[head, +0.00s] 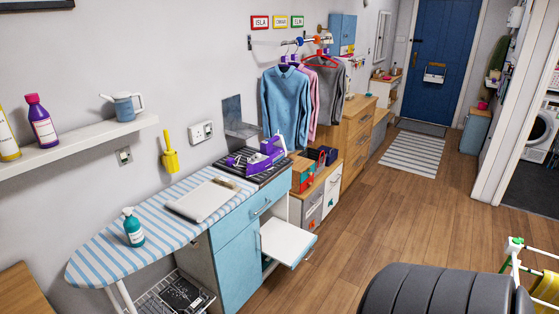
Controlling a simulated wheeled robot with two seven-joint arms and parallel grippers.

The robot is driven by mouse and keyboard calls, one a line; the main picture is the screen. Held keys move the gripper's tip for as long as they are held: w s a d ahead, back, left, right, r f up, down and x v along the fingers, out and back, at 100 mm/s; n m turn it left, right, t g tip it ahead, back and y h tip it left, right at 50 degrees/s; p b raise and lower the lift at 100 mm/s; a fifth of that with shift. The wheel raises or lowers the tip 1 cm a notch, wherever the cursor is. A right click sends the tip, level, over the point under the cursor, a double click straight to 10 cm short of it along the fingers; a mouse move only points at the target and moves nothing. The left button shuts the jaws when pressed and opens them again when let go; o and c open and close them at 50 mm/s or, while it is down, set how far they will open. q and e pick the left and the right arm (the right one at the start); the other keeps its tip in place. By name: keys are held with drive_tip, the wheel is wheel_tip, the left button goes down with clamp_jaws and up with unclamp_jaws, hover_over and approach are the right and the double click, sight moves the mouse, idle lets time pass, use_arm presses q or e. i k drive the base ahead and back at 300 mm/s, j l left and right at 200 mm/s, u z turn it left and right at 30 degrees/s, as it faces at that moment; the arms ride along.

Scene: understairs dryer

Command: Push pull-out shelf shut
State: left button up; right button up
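The pull-out shelf (284,240) is a white board with a blue front edge. It sticks out to the right from the blue cabinet (236,262) under the ironing surface, below the drawer. Its top looks bare. Neither of my grippers shows in the head view, so I cannot see where they are relative to the shelf.
The striped ironing board (108,244) holds a green bottle (133,228). A purple iron (266,153) stands behind. A low drawer unit (322,195) is beyond the shelf. A dark ribbed object (430,290) fills the lower right. Wooden floor (400,215) is clear to the right.

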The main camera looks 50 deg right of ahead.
sight(286, 243)
drive_tip(key=i+z, duration=0.2)
drive_tip(key=z, duration=0.7)
drive_tip(key=k+l+z, duration=0.1)
drive_tip(key=z, duration=0.35)
drive_tip(key=k+l+z, duration=0.1)
drive_tip(key=z, duration=0.3)
drive_tip(key=i+j+u, duration=0.2)
drive_tip(key=u, duration=0.15)
drive_tip(key=i+l+u, duration=0.3)
drive_tip(key=i+l, duration=0.05)
drive_tip(key=i, duration=0.1)
